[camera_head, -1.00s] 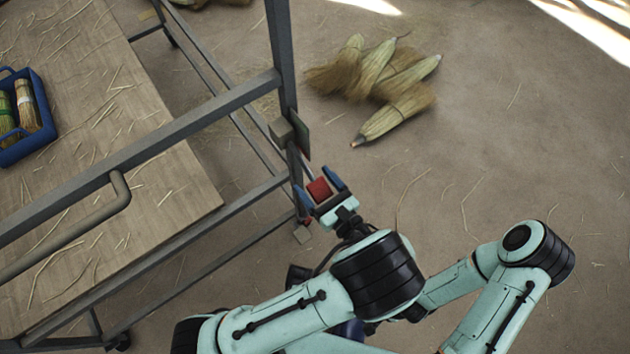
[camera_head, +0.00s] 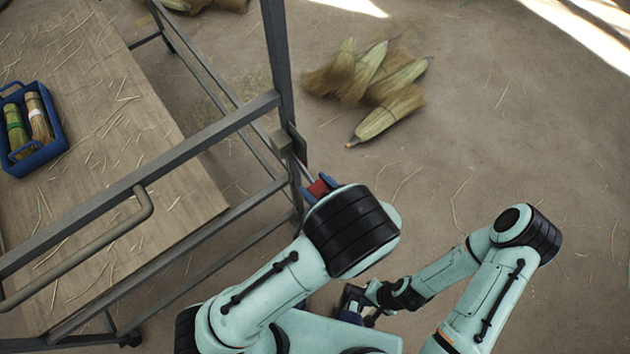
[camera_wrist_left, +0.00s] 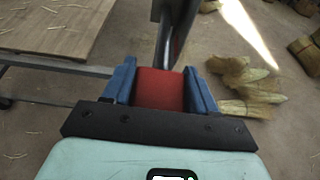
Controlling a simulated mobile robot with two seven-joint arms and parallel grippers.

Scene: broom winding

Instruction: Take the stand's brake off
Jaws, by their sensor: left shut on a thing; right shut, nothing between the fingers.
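The stand (camera_head: 180,155) is a grey metal frame on the left, with a small block on its corner post. The brake lever's red grip (camera_head: 318,188) is beside that post, at the end of a short metal rod. My left gripper (camera_wrist_left: 160,90) is shut on the red grip, with one blue finger on each side in the left wrist view. In the head view my left arm hides most of this gripper.
A bent push handle (camera_head: 100,235) is on the stand's near side. A blue caddy (camera_head: 45,158) with small brushes sits on the wooden board (camera_head: 110,120). Several brooms (camera_head: 375,85) lie on the floor behind. The floor at right is clear.

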